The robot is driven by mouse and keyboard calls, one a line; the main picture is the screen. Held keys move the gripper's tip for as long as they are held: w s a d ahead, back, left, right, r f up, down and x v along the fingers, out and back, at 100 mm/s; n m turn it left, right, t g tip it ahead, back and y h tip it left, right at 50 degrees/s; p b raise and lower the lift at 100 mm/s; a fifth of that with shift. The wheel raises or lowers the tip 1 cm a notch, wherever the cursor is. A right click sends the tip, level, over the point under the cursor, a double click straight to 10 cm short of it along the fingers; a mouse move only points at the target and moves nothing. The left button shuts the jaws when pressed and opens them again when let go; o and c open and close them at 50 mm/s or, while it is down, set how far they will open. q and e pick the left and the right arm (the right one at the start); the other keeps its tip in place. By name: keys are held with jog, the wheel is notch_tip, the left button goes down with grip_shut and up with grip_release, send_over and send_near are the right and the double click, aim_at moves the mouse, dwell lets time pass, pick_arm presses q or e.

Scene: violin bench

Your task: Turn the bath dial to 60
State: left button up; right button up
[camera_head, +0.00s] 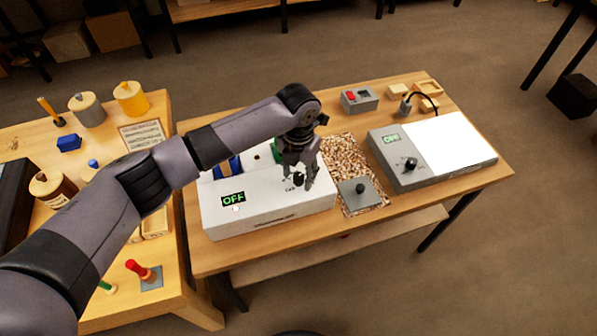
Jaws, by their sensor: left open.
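A white box-shaped unit (268,207) stands on the right-hand table, with a small display (233,198) reading OFF on its front left. A small black dial (298,180) is on the right part of its sloped face, partly covered by my fingers. My left gripper (301,178) is open and points down at this dial, its fingers around or just above it; contact cannot be told. My left arm hides part of the unit's top. My right gripper is out of view.
A grey unit (400,178) with its own black knob (410,164), OFF display and bright white panel stands to the right. A cork-like mat holds a grey plate (360,194) with a black knob. A grey switch box (359,100) stands behind. Jars crowd the left table.

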aim_at(298, 176)
pick_arm(q)
jog(key=shift+r, duration=0.2)
notch_tip(298, 176, up, 12)
jog(key=shift+f, duration=0.2)
dwell(0.7)
